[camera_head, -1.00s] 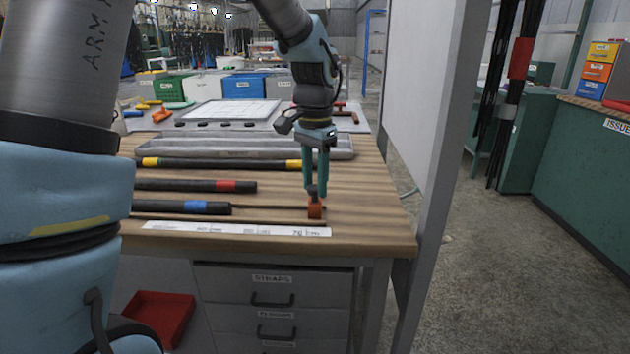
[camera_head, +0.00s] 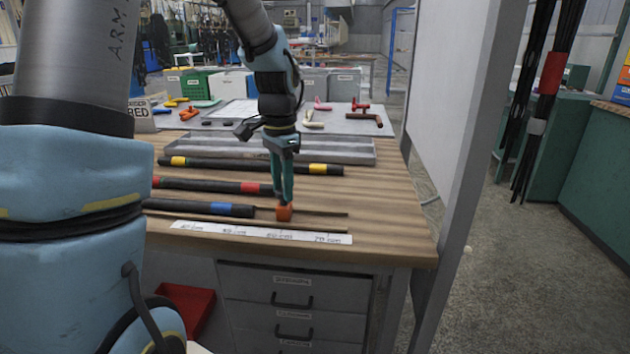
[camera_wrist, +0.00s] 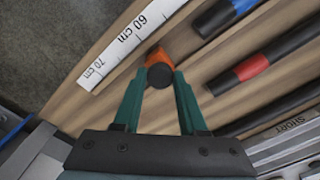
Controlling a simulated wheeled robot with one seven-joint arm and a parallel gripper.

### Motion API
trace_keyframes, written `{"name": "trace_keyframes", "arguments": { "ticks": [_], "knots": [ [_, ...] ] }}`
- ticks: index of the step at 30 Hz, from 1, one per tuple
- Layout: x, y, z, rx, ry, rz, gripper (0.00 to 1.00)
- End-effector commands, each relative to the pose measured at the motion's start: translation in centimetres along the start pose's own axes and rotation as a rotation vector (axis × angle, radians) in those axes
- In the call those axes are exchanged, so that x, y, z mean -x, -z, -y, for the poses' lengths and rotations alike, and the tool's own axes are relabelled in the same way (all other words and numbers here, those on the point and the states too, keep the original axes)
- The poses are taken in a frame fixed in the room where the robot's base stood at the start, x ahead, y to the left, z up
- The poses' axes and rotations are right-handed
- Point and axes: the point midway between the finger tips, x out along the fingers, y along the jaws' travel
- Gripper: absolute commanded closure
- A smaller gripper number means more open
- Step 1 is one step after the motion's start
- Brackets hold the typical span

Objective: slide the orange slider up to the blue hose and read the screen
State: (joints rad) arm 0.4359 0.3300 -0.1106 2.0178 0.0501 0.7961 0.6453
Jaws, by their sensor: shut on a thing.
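The orange slider (camera_head: 284,213) sits on a thin rail near the front edge of the wooden bench. My gripper (camera_head: 284,200) is shut on the slider's black knob, with its fingers pointing down. The blue-banded hose (camera_head: 200,208) lies to the left of the slider in the head view. A short gap shows between its end and the slider. I see no screen in either view.
A white scale strip (camera_head: 260,233) runs along the bench front. Behind the blue-banded hose lie a red-banded hose (camera_head: 210,185) and a yellow-banded hose (camera_head: 250,166). A grey tray (camera_head: 330,150) is farther back. A tall panel (camera_head: 455,110) stands at the right.

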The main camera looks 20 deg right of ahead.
Motion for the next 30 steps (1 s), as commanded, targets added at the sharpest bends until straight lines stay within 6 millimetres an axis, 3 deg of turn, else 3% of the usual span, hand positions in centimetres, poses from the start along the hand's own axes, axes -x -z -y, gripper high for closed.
{"name": "trace_keyframes", "arguments": {
  "ticks": [3,9,24,25,30],
  "knots": [
    [0.3,-2.0,2.1,0.005,0.001,0.000,1.00],
    [0.2,-4.0,4.0,0.003,0.000,0.000,1.00],
    [0.1,-4.9,5.0,0.003,0.004,0.002,1.00],
    [0.1,-5.0,5.0,0.003,0.005,0.002,0.57],
    [0.0,-4.9,5.0,0.003,0.004,0.002,0.38]
  ]
}}
